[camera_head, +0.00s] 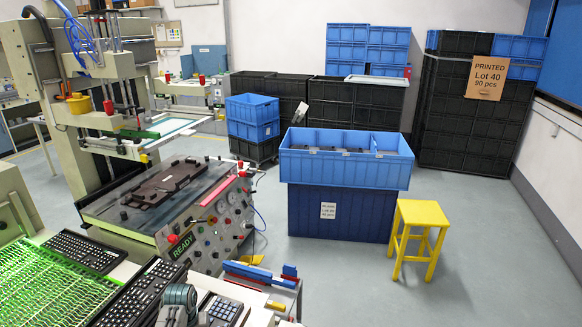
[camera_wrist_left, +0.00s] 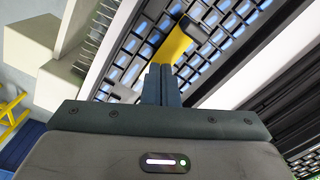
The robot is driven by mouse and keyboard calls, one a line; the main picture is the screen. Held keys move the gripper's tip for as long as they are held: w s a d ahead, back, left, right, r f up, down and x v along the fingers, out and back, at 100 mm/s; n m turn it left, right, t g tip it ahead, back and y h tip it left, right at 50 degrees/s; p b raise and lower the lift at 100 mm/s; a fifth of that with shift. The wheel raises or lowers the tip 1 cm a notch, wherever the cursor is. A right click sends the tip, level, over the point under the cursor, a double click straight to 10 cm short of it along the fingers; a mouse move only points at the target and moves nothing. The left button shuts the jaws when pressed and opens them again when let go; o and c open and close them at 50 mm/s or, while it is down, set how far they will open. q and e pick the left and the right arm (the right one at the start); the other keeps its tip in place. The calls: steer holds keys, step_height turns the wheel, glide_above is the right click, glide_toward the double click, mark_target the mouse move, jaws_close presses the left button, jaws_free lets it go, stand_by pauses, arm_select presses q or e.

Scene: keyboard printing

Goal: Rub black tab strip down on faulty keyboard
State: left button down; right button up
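My left gripper (camera_wrist_left: 161,82) is shut on a yellow tool (camera_wrist_left: 176,46) with a dark end piece, which sticks out past the fingertips over a keyboard (camera_wrist_left: 228,30) with dark keys. I cannot tell whether the tool touches the keys. No separate black tab strip can be made out. In the head view, part of my left gripper (camera_head: 178,299) shows at the bottom edge, its fingertips hidden. A dark keyboard piece (camera_head: 222,310) lies beside it. Two more black keyboards (camera_head: 85,250) (camera_head: 138,296) lie to its left. My right gripper is not in view.
A printing machine (camera_head: 160,190) with a READY sign stands behind the keyboards. Blue and red bars (camera_head: 258,273) lie on a small bench right of my gripper. A yellow stool (camera_head: 420,225) and a blue crate (camera_head: 345,168) stand farther right, with free floor around the stool.

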arm_select(q)
steer(key=shift+f, duration=0.45)
steer(key=shift+s+f, duration=0.2)
stand_by(0.6)
steer(key=shift+w+r+p, duration=0.2)
steer(key=shift+r+p, duration=0.35)
steer(key=shift+r, duration=3.05)
